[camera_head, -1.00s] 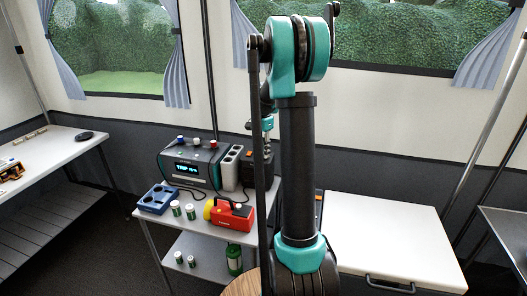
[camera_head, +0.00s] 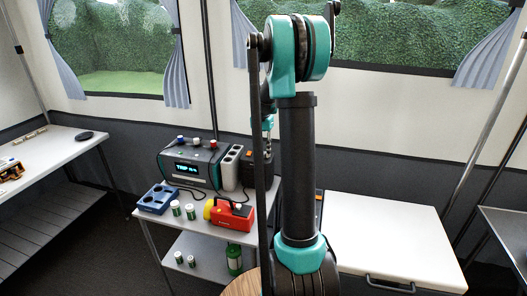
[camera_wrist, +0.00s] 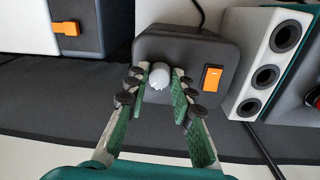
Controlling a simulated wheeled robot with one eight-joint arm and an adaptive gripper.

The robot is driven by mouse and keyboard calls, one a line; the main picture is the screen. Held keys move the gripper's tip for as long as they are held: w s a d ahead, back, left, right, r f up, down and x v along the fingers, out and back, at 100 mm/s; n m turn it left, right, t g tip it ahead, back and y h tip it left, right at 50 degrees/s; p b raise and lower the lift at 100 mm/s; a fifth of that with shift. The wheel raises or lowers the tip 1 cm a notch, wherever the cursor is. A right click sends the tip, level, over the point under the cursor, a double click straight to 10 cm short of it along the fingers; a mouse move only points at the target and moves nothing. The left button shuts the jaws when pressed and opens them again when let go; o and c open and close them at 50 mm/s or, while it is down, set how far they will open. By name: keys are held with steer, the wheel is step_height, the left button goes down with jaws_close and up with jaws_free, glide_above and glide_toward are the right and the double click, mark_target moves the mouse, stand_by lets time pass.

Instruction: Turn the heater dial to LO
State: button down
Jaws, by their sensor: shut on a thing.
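The dial (camera_wrist: 160,78) is a small pale knob on a dark grey box (camera_wrist: 218,50) in the wrist view. The box also has an orange rocker switch. My gripper (camera_wrist: 161,72) has a green-padded finger on each side of the dial and is shut on it. No LO mark or pointer can be read on the dial. In the head view my arm covers part of the dark box (camera_head: 246,172), and the dial and fingertips cannot be made out.
A white block with round sockets (camera_wrist: 262,75) stands close on the right in the wrist view.

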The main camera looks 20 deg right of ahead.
mark_target(262, 154)
steer(key=n, duration=0.4)
steer(key=shift+n, duration=2.1)
steer(key=c, duration=1.3)
jaws_free()
steer(key=r, duration=1.2)
steer(key=shift+a, duration=0.3)
steer(key=shift+s, duration=0.1)
